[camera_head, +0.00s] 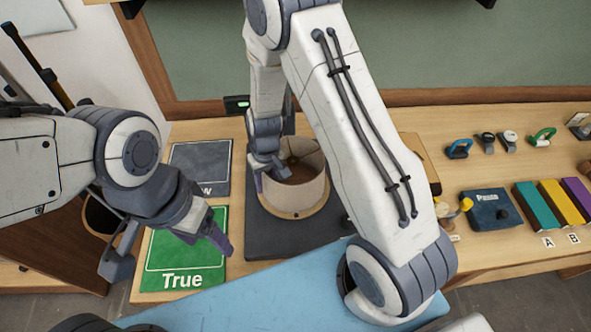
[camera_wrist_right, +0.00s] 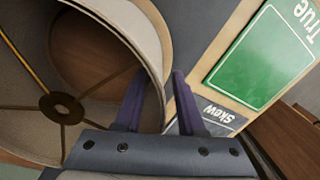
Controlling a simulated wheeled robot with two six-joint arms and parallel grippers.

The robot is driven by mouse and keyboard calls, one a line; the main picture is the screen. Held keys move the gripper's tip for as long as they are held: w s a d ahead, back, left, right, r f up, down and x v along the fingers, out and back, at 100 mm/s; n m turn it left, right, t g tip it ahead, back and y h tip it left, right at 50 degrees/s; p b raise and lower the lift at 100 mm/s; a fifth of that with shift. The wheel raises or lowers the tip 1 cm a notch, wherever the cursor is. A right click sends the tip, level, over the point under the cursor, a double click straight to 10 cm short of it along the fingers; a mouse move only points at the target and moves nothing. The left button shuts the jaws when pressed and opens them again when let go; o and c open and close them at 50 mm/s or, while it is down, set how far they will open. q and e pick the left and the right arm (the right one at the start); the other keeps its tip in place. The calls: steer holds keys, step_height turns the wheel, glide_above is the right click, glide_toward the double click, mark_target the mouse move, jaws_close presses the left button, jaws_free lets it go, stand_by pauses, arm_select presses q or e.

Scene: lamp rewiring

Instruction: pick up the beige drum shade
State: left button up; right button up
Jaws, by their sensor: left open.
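The beige drum shade (camera_head: 306,198) stands upright on a dark grey mat (camera_head: 262,238), with a light wooden ring around its foot. My right gripper (camera_head: 270,180) reaches down at its left rim. In the right wrist view, the shade (camera_wrist_right: 24,85) fills the left side, and its wall passes between the two purple fingers of my right gripper (camera_wrist_right: 158,105), one inside and one outside. Whether both fingers press on the wall is unclear. My left gripper (camera_head: 208,238) is open and empty above the green card, left of the shade and apart from it.
The green "True" card (camera_head: 165,262) and a grey "Skew" card (camera_head: 203,160) lie left of the mat. A blue box (camera_head: 490,210), coloured blocks (camera_head: 550,203) and small clamps (camera_head: 458,149) sit at the right. My right arm crosses above the table's middle.

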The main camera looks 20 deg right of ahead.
jaws_close()
stand_by(1.4)
